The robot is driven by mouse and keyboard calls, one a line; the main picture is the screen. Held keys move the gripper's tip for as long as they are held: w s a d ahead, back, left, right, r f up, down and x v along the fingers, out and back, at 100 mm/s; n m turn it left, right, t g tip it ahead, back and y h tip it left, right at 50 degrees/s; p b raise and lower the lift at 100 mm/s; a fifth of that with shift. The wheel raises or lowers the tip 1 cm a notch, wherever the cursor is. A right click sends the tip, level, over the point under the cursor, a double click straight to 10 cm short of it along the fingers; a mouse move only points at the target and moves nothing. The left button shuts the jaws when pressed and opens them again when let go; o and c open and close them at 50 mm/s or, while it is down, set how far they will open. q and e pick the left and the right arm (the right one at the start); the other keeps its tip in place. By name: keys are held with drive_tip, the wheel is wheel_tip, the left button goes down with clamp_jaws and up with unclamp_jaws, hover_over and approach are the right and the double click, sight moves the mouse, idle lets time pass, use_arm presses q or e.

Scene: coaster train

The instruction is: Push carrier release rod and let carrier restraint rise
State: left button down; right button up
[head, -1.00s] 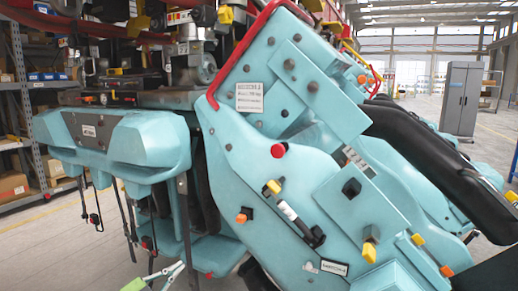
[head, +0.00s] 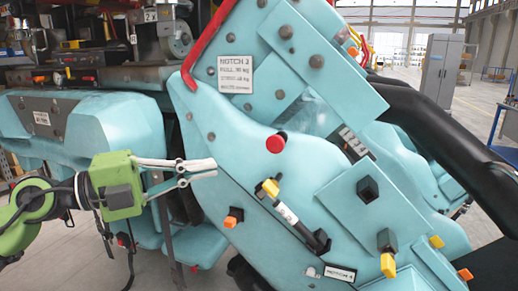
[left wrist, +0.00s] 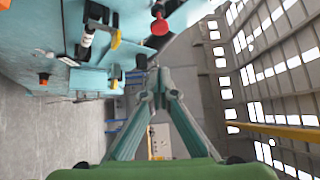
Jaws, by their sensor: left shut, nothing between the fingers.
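The teal coaster carrier (head: 230,140) fills the middle of the head view. A red round knob (head: 276,143) sticks out of its side panel and also shows in the left wrist view (left wrist: 160,27). Below it is a slanted rod with a yellow end (head: 271,187). I cannot tell for sure which part is the release rod. A black padded bar (head: 430,105), perhaps the restraint, slants down at the right. My left gripper (head: 214,169) is shut and empty, its tips left of and below the red knob. In the wrist view its fingers (left wrist: 153,80) meet below the knob, apparently apart from it. My right gripper is out of view.
An orange button (head: 233,217) and yellow-ended fittings (head: 388,264) stick out of the panel. A red bar (head: 205,45) edges the carrier's upper left. A grey cabinet (head: 438,73) stands on open floor at the far right.

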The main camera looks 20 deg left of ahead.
use_arm(q)
drive_tip(key=p, duration=0.8)
approach(280, 147)
drive_tip(key=d, duration=0.4)
drive_tip(key=shift+w+p, duration=0.55)
drive_tip(key=shift+w, duration=1.4)
